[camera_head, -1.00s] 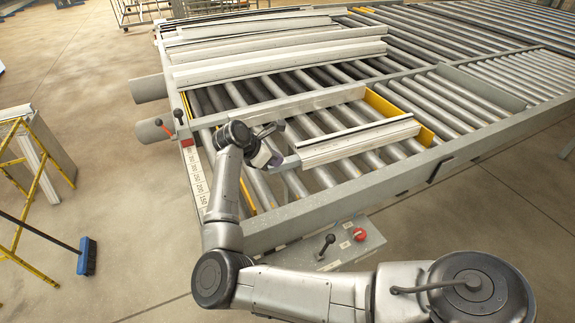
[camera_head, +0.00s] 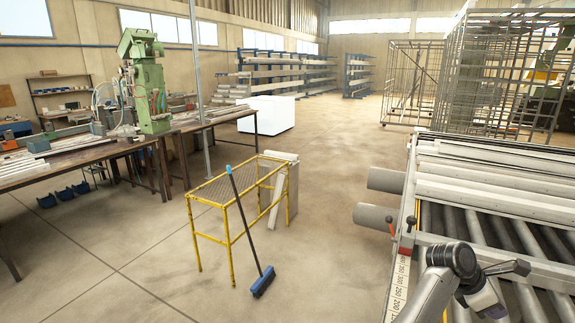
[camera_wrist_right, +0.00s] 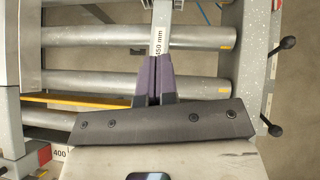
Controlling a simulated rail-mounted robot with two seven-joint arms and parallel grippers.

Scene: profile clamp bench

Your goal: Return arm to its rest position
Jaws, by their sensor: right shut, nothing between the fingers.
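My right gripper (camera_head: 502,285) is at the lower right of the head view, over the end of the roller bench (camera_head: 398,262). In the right wrist view its two purple-grey fingers (camera_wrist_right: 153,80) are together and hold nothing. Below them lie the bench rollers (camera_wrist_right: 90,83) and a pale bar with a "450 mm" label (camera_wrist_right: 160,40). My right forearm rises from the bottom edge of the head view, and the rest of that arm is out of frame. My left gripper is not in view.
Pale profiles (camera_head: 480,190) lie across the bench. Two black-knobbed levers (camera_wrist_right: 280,46) stand along its side in the wrist view. A yellow stand (camera_head: 228,225) with a blue broom (camera_head: 263,282) leaning on it is left of the bench. Open floor (camera_head: 335,215) lies between.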

